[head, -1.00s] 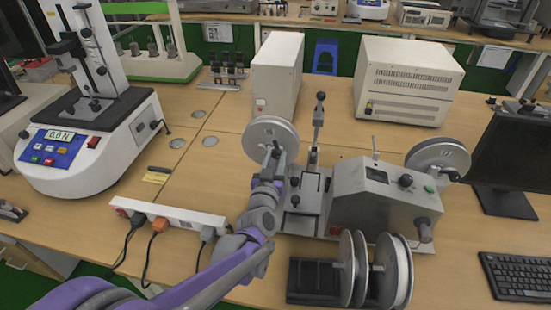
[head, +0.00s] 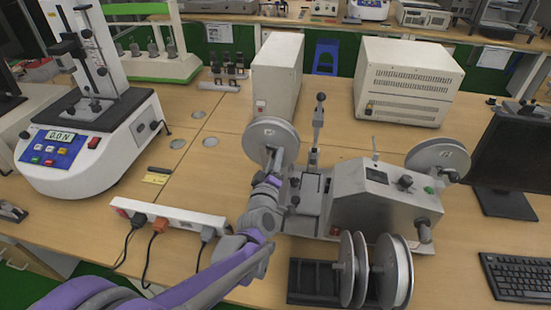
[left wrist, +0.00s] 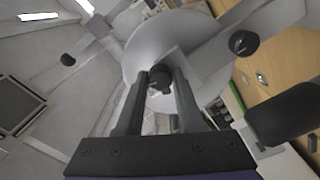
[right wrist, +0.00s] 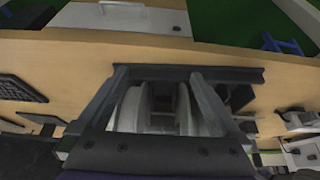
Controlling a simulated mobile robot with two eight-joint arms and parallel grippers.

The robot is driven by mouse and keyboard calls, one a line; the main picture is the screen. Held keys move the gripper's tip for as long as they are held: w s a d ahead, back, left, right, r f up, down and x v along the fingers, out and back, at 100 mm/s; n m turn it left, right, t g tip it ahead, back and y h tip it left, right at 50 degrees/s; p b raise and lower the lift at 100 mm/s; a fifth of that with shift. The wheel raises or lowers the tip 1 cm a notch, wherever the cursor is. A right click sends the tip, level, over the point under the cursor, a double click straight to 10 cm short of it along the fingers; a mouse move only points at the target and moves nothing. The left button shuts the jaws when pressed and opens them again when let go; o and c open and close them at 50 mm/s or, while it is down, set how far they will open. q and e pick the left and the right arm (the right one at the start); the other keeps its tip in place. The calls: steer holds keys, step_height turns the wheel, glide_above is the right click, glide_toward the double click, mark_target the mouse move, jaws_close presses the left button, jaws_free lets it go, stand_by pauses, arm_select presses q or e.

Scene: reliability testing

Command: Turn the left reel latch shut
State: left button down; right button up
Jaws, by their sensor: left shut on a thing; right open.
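The left reel (head: 262,131) is a grey-white disc on the left of the metal winding machine (head: 372,201). My left gripper (head: 273,160) is at the front of this reel. In the left wrist view the reel (left wrist: 137,62) faces the camera, and its small dark latch (left wrist: 160,79) sits at the hub between the fingertips of my left gripper (left wrist: 160,80). The left jaws are shut on the latch. The fingers hide part of it, so its exact angle is hard to tell. My right gripper (right wrist: 157,75) is open and empty, seen only in the right wrist view.
The right reel (head: 437,153) is on the machine's other side. Spare reels (head: 397,270) stand on a black rack at the front, near a keyboard (head: 517,276). A power strip (head: 170,219) lies left of my left arm. A tall white box (head: 276,75) stands behind.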

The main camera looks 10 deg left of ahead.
arm_select(q)
steer(key=shift+n, duration=2.1)
steer(key=c, duration=0.5)
jaws_free()
steer(key=shift+s, duration=0.1)
steer(key=s, duration=1)
steer(key=shift+s, duration=0.35)
